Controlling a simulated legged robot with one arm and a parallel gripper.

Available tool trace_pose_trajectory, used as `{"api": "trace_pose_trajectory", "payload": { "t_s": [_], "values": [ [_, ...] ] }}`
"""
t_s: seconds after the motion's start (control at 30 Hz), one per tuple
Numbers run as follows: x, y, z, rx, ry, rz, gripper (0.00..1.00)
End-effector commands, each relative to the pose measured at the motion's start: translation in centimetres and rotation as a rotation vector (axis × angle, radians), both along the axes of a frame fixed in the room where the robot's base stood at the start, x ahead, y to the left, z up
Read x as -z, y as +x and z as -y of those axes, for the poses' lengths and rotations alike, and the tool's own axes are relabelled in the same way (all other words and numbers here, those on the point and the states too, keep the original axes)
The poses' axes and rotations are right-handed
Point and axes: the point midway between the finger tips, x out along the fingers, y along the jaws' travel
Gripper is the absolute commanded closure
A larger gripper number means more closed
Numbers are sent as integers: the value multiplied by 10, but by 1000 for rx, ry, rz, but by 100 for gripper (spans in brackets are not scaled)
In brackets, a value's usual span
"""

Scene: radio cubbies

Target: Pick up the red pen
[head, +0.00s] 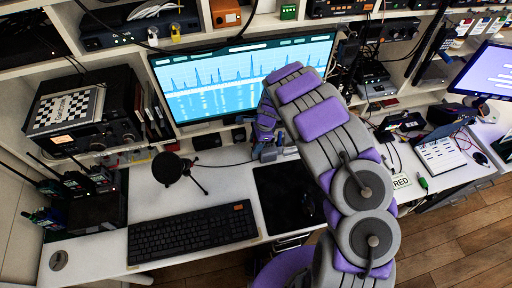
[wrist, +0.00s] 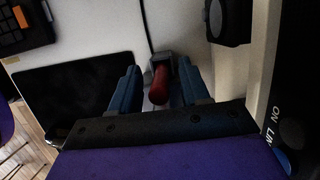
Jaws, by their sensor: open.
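The red pen (wrist: 160,84) shows in the wrist view as a short red cylinder, seen nearly end-on, by a small dark block (wrist: 161,60). I cannot tell whether it stands in that block or just in front of it. My gripper (wrist: 158,66) is open, with one blue finger on each side of the pen and a gap to each. In the head view my gripper (head: 268,150) is low over the desk in front of the monitor. The pen cannot be made out there; my gripper and arm cover that area.
The monitor (head: 245,74) stands close behind my gripper. A black keyboard (head: 192,233), a microphone on a tripod (head: 170,167) and a black mat (head: 285,195) lie around it. Shelves of radio gear rise behind.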

Motion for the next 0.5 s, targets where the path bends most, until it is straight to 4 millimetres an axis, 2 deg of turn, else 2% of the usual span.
{"api": "trace_pose_trajectory", "payload": {
  "t_s": [0.17,0.5],
  "values": [
    [0,0,-4,-1,-4,1,55],
    [0,0,-3,-1,-3,1,88]
  ]
}}
